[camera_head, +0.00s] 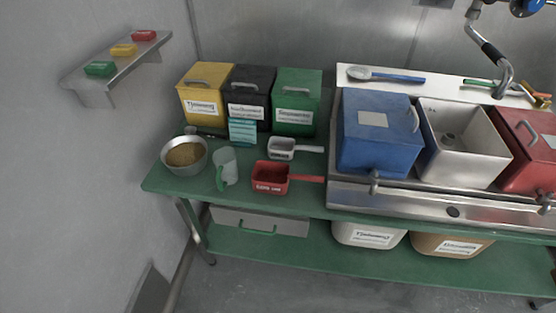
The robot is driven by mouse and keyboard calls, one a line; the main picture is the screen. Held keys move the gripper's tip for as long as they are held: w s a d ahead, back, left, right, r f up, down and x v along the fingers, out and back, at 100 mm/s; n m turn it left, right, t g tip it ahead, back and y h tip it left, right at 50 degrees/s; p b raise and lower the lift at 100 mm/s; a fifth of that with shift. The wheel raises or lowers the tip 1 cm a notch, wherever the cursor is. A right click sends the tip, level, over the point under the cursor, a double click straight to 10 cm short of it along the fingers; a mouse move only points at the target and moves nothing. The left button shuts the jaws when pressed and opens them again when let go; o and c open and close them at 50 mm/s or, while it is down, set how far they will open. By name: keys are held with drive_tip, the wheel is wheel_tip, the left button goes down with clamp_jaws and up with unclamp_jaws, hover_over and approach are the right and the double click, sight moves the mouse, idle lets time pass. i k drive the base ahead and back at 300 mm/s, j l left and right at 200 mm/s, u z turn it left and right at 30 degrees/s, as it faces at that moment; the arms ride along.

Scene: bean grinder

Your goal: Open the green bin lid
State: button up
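The green bin (296,113) stands at the back of the green table, right of the black bin. Its green lid (299,84) is down on top, with a grey handle (302,88) across it. A white label is on the bin's front. My gripper is not in view.
A yellow bin (203,102) and a black bin (248,95) stand to its left. In front are a teal stack (243,131), a white scoop (282,148), a red scoop (270,178), a clear jug (227,167) and a bowl (185,155).

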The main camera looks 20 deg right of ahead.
sight(291, 82)
drive_tip(key=i+j, duration=0.1)
drive_tip(key=i, duration=0.35)
drive_tip(key=i+j+u, duration=0.15)
drive_tip(key=i, duration=0.3)
